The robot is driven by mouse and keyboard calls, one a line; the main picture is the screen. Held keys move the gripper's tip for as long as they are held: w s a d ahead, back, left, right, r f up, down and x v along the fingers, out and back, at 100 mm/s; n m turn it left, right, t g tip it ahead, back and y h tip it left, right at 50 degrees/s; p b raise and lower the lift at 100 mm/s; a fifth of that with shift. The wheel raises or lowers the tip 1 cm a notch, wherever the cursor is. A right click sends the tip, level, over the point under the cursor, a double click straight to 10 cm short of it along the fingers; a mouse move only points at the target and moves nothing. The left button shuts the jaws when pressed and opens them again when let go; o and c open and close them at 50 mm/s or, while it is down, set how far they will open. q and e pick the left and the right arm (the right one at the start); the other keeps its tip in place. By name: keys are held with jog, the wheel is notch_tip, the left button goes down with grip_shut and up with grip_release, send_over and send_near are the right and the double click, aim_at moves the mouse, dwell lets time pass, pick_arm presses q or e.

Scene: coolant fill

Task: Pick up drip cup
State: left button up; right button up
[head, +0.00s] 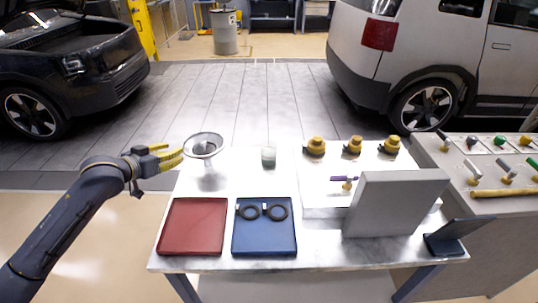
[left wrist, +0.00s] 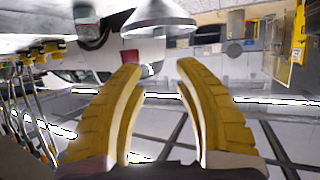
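The drip cup appears to be the small clear greenish cup (head: 268,156) standing on the back part of the table; what seems to be the same cup shows at the top left in the left wrist view (left wrist: 88,30). A metallic funnel (head: 204,145) stands to its left, near the table's back left corner. My left gripper (head: 176,157) is just left of the funnel, with its yellow fingers pointing right. In the left wrist view its fingers (left wrist: 159,66) are spread with nothing between them, and the funnel (left wrist: 158,18) is beyond the tips. My right gripper is out of view.
A red tray (head: 193,227) and a blue tray (head: 264,241) with two black rings lie at the front. A grey box-like panel (head: 395,203) and several yellow-capped fittings (head: 316,146) occupy the right side. The table is clear around the cup.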

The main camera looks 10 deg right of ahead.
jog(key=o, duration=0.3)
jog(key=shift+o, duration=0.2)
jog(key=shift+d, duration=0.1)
